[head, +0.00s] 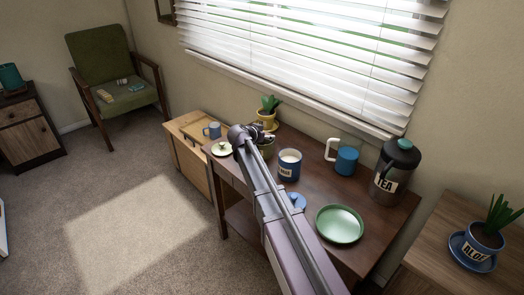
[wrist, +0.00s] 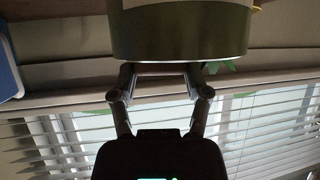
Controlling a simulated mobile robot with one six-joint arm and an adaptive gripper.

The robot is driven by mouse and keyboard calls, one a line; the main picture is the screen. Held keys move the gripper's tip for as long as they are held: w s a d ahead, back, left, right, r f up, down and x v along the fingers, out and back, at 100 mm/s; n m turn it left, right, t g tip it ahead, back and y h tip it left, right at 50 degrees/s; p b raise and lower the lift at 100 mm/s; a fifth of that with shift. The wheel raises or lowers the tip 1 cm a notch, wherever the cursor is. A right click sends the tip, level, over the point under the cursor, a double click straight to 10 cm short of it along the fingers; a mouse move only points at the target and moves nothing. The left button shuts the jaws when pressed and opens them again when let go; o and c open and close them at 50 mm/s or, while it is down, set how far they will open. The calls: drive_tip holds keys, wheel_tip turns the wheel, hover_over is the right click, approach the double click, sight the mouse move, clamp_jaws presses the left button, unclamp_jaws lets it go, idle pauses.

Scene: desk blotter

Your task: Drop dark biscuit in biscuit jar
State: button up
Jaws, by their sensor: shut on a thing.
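My gripper (wrist: 160,72) shows in the wrist view with its two fingers apart, shut on a thin dark reddish-brown edge between the tips, the dark biscuit (wrist: 160,68). An olive-green round jar (wrist: 180,38) with a pale label fills the top of that view, very close to the fingertips. Whether they touch I cannot tell. The biscuit is hidden in the head view.
A small pale plate (head: 221,149) is at left. A green plate (head: 339,224), blue-and-white mug (head: 346,160) and tea canister (head: 394,170) are farther right.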

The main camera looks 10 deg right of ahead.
drive_tip(key=o, duration=0.8)
drive_tip(key=shift+r, duration=0.1)
